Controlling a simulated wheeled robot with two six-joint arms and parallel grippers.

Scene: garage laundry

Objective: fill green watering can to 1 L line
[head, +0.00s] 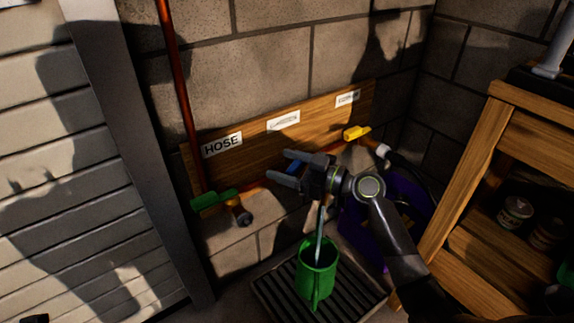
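The green watering can (318,284) stands upright on a dark slatted grate at the bottom middle. A thin pale stream of water (320,237) falls into its top. The water level and the 1 L line cannot be made out. A blue valve handle (296,167) shows partly between the fingers of my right gripper (278,167). Those fingers are apart; whether they touch the handle is unclear. My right gripper and wrist hide the tap below the blue handle. A small dark piece at the bottom left edge may be my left gripper (35,318).
A wooden board (245,165) on the block wall carries three labels, the left reading HOSE. A green valve (214,200) and a yellow valve (356,133) flank the blue one. The grate (268,290), a purple object (410,196) and a wooden shelf (462,190) lie close by.

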